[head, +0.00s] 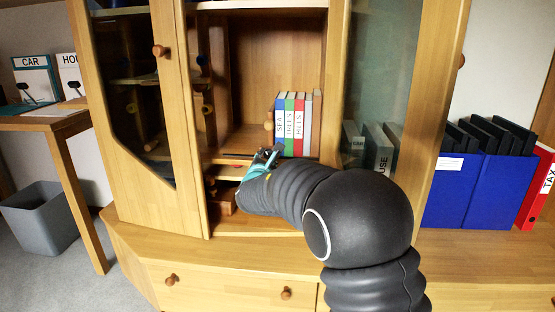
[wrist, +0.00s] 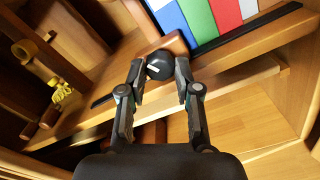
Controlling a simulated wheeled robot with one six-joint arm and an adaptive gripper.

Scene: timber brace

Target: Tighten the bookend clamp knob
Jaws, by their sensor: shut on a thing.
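In the wrist view a round black knob (wrist: 159,66) with a white mark on its face sits between the two fingertips of my gripper (wrist: 160,74). My gripper is shut on the knob from both sides. A brown wooden piece (wrist: 177,44), perhaps part of the bookend, shows just behind the knob and touches or nearly touches the books. In the head view my gripper (head: 266,155) reaches to the shelf front below a row of upright books (head: 294,125). The knob cannot be made out there. How tight the clamp is cannot be seen.
The shelf edge (wrist: 235,75) runs close under my gripper. Yellow metal fittings (wrist: 62,92) stand to the left in the wrist view. In the head view an open wooden door (head: 186,110) stands left of my arm, and a glass-fronted section (head: 382,70) is to the right.

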